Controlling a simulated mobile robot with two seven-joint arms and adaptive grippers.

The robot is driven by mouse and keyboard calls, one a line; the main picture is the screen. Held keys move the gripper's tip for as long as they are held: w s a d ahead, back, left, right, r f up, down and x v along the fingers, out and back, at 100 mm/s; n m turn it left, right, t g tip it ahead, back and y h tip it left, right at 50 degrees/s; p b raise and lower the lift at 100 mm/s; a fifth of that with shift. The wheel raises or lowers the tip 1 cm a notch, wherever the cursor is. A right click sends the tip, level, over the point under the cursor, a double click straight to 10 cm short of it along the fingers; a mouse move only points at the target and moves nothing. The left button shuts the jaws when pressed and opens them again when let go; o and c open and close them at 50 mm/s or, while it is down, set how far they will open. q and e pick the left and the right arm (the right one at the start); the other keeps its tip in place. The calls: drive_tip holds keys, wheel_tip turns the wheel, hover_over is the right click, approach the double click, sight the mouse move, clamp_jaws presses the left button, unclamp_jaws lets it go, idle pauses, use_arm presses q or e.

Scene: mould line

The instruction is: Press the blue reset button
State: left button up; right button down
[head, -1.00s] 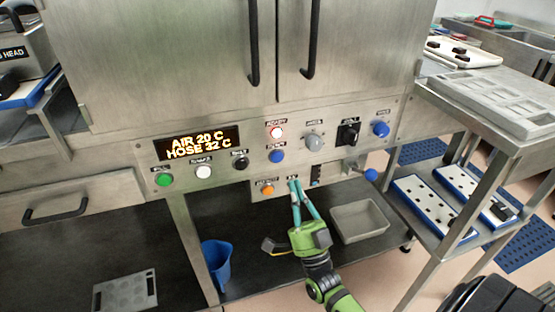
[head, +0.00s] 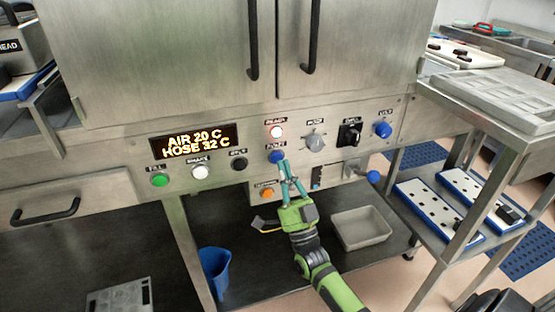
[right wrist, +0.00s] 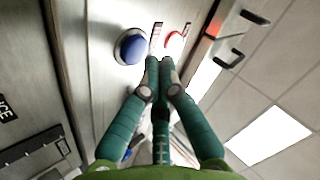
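The blue button (head: 277,157) sits on the steel control panel, under a small label that is too blurred to read surely. It is below a red-ringed lit button (head: 277,132). My right gripper (head: 284,167) is just below and right of the blue button, with its teal fingertips close to it. In the right wrist view the fingertips (right wrist: 160,63) are together and empty, beside the round blue button (right wrist: 130,47), whose face is uncovered. I cannot tell whether they touch it. My left gripper is out of view.
Near by are a grey knob (head: 315,140), a black switch (head: 349,134), a black button (head: 239,164) and an orange button (head: 267,193). Another blue knob (head: 383,130) is at the right. The display (head: 194,142) reads AIR 20 C, HOSE 32 C. A grey tray (head: 361,228) stands below.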

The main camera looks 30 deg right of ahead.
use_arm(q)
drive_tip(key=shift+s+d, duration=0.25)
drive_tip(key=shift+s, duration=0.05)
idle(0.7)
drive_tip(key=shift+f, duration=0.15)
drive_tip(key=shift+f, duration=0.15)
use_arm(e)
drive_tip(key=shift+w+d, duration=0.1)
drive_tip(key=shift+w, duration=0.3)
use_arm(q)
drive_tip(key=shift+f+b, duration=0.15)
drive_tip(key=shift+b, duration=0.25)
use_arm(e)
drive_tip(key=shift+w, duration=0.15)
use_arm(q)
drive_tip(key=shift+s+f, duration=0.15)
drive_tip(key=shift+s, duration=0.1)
use_arm(e)
drive_tip(key=shift+w+d, duration=0.15)
drive_tip(key=shift+w, duration=0.05)
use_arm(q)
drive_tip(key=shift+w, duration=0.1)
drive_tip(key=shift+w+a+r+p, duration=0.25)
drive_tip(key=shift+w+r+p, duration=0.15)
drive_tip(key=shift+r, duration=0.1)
use_arm(e)
drive_tip(key=shift+s+a, duration=0.3)
drive_tip(key=shift+s, duration=0.45)
